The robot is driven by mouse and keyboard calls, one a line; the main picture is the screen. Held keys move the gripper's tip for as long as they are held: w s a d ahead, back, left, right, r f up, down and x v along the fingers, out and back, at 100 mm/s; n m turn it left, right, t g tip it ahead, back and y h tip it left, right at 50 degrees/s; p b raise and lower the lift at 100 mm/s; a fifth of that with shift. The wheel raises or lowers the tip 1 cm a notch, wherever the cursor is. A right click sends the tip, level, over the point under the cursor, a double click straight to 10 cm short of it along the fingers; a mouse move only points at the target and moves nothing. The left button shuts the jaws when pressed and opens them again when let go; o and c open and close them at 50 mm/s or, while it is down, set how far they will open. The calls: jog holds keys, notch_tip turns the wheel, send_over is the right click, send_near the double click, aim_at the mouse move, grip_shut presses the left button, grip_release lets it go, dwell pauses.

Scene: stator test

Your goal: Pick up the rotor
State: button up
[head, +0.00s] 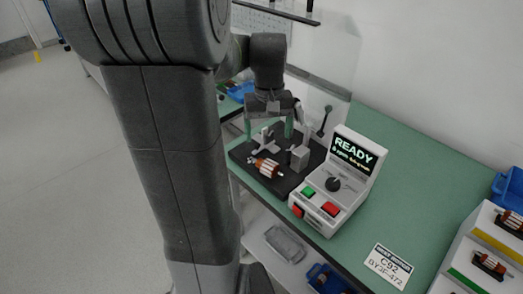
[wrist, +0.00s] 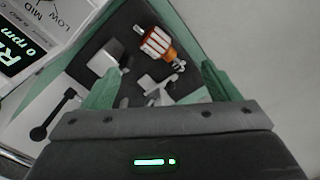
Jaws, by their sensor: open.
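The rotor (head: 266,167), with a copper-orange and white striped body and a shaft, lies on a black test plate (head: 241,156) at the front left of the bench. In the wrist view the rotor (wrist: 158,44) shows ahead of the fingers, near the upper middle. My gripper (head: 269,129) is above the plate, behind the rotor in the head view. Grey support blocks (head: 299,157) stand on the plate beside the rotor.
A test box (head: 355,178) reading READY, 0 rpm, with green and red buttons stands right of the plate. A black-knobbed lever (head: 325,121) rises behind. More rotors (head: 490,263) lie in a rack at right.

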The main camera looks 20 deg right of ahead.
jog(key=f, duration=0.5)
jog(key=w+f, duration=0.1)
jog(key=f, duration=0.1)
jog(key=shift+d+f, duration=0.35)
jog(key=shift+f, duration=0.05)
jog(key=shift+w+d+f, duration=0.1)
jog(key=shift+d+f, duration=0.05)
jog(key=shift+f, duration=1.35)
jog(key=shift+d+f, duration=0.1)
jog(key=shift+f, duration=1.4)
jog(key=c, duration=1.7)
notch_tip(320, 180, up, 10)
jog(key=shift+r, duration=0.1)
notch_tip(320, 180, up, 5)
jog(key=p, duration=0.5)
send_over(270, 162)
jog(key=shift+b, duration=0.3)
